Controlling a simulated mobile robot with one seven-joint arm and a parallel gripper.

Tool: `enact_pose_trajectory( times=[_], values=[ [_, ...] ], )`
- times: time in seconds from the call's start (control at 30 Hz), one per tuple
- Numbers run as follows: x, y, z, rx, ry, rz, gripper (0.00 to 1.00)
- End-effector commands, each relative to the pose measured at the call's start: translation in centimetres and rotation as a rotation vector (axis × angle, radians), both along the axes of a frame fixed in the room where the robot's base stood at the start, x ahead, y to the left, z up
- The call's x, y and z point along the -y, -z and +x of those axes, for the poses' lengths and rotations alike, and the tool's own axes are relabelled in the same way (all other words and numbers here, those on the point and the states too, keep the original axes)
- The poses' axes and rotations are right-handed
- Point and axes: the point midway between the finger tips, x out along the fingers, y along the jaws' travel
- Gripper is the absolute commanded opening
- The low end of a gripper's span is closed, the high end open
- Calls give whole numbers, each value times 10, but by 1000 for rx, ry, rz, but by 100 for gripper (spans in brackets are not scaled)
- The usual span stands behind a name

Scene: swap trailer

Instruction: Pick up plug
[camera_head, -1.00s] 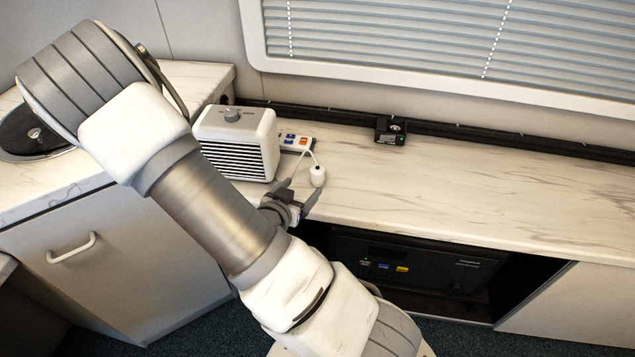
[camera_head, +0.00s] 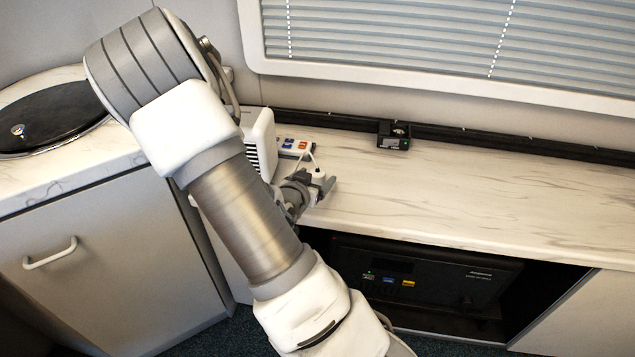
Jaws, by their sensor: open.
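The plug (camera_head: 318,175) is a small white piece on the marble-look counter, at the end of a white cord (camera_head: 312,157) that runs back to a power strip. My gripper (camera_head: 322,186) is right at the plug, with a dark finger on its right side. The jaws are open. The other finger and part of the plug are hard to make out, so I cannot tell whether a finger touches it.
A white heater (camera_head: 262,140) stands left, partly hidden by my arm. A small black device (camera_head: 393,136) sits at the back. The counter (camera_head: 470,190) is clear to the right.

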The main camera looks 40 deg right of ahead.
Motion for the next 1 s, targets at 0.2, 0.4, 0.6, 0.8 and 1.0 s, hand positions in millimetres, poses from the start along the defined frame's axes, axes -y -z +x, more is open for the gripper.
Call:
enact_pose_trajectory(
  times=[0.2,0.4,0.6,0.8,1.0],
  values=[
    [27,16,14,1,3,0,83],
    [33,18,18,1,1,-1,83],
    [33,17,18,0,1,0,71],
    [33,17,18,0,1,0,35],
    [32,17,18,0,1,0,0]
  ],
)
